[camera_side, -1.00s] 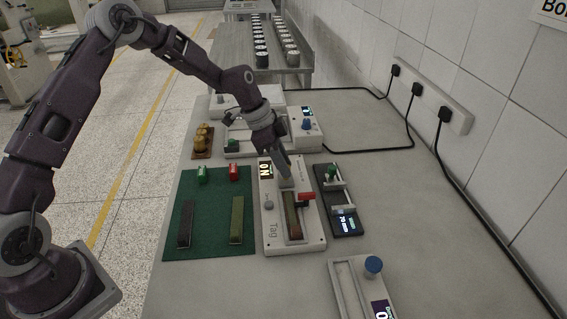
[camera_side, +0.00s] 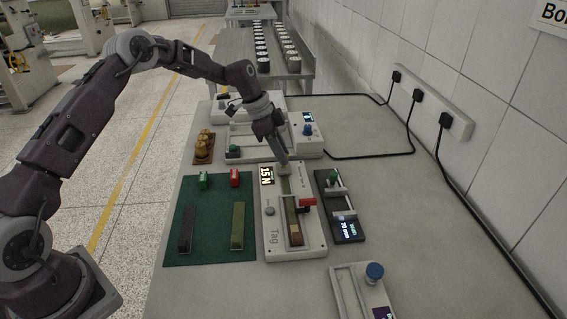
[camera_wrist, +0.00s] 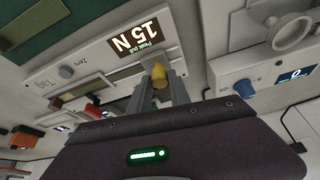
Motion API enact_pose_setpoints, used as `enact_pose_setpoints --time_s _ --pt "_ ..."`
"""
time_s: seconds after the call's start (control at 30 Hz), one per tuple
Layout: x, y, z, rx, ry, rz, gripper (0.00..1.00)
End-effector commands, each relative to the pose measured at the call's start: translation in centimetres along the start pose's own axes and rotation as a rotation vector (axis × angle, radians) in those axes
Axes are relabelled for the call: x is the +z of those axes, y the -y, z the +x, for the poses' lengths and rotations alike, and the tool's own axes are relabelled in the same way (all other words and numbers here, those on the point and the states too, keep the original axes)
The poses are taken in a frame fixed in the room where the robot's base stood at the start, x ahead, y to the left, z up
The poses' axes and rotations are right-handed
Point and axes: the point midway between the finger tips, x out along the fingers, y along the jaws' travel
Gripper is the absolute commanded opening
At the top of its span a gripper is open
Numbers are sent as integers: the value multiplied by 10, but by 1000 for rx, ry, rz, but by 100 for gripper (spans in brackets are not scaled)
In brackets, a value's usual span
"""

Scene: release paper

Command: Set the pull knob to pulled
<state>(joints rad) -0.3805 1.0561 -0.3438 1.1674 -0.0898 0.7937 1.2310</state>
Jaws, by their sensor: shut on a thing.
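My gripper (camera_side: 284,165) is at the far end of the white tester (camera_side: 270,243) marked Tag in the side view. In the wrist view its fingers (camera_wrist: 159,88) are shut on a small yellow knob-like piece (camera_wrist: 159,73). The knob itself is hidden by the fingers in the side view. The display (camera_wrist: 136,39) reads 15 N, peak pull. A slim slide and a brownish strip (camera_side: 293,222) run along the tester's groove, with a red lever (camera_side: 307,202) beside it. The grey Zero button (camera_side: 269,211) is on the left.
A green mat (camera_side: 210,230) with dark strips and green and red blocks is at left. A black gauge (camera_side: 338,205) is close at right. A white unit with a blue knob (camera_side: 307,130) stands behind my gripper. Another blue-knobbed unit (camera_side: 374,271) is at front right.

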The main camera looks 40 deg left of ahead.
Motion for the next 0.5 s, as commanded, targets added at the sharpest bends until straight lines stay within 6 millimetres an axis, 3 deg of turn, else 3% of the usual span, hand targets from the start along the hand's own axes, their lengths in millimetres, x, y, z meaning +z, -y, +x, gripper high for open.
enact_pose_setpoints --time_s 0.1,0.37,0.4,0.5 --pt "1 11 -2 -12 -3 -1 0" --pt "1 10 -2 -8 -2 0 0" --pt "1 10 -2 -8 -1 1 27" --pt "1 10 -2 -7 -1 1 45"
